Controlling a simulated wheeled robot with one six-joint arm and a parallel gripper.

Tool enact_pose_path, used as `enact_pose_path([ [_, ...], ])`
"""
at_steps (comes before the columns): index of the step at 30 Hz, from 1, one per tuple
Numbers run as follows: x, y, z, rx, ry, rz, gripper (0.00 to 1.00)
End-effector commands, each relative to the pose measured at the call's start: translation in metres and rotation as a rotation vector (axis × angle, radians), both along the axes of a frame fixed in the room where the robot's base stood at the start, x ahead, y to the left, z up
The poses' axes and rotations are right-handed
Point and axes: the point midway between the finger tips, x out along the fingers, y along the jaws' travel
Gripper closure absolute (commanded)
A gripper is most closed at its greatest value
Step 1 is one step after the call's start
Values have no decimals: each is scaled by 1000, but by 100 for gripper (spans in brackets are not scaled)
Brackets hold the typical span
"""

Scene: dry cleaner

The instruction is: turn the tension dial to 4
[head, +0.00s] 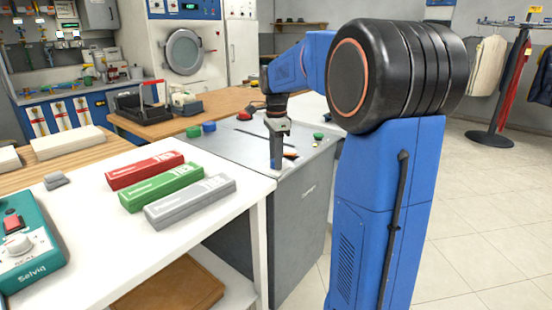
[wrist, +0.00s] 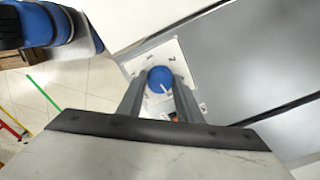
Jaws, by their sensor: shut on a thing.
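In the wrist view a round blue dial (wrist: 160,79) with a white pointer mark sits on a white plate (wrist: 143,60). Small dark marks stand around the dial; I cannot read them surely. The pointer is toward the lower right of the picture. My gripper (wrist: 160,84) has one finger on each side of the dial and is shut on it.
A white table (head: 95,240) holds a red box (head: 145,169), a green box (head: 161,186), a grey box (head: 190,201) and a teal machine (head: 35,245) with a white knob. Small red (head: 244,115) and green (head: 318,136) pieces sit on the cabinet top. Open floor lies right.

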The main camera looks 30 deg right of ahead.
Motion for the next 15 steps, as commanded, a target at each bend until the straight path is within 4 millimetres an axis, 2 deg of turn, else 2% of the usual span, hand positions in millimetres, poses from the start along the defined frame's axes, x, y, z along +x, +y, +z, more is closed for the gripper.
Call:
enact_pose_path([
  [6, 1, 0, 1, -1, -3, -121, 90],
  [15, 1, 0, 1, -1, -3, -197, 90],
])
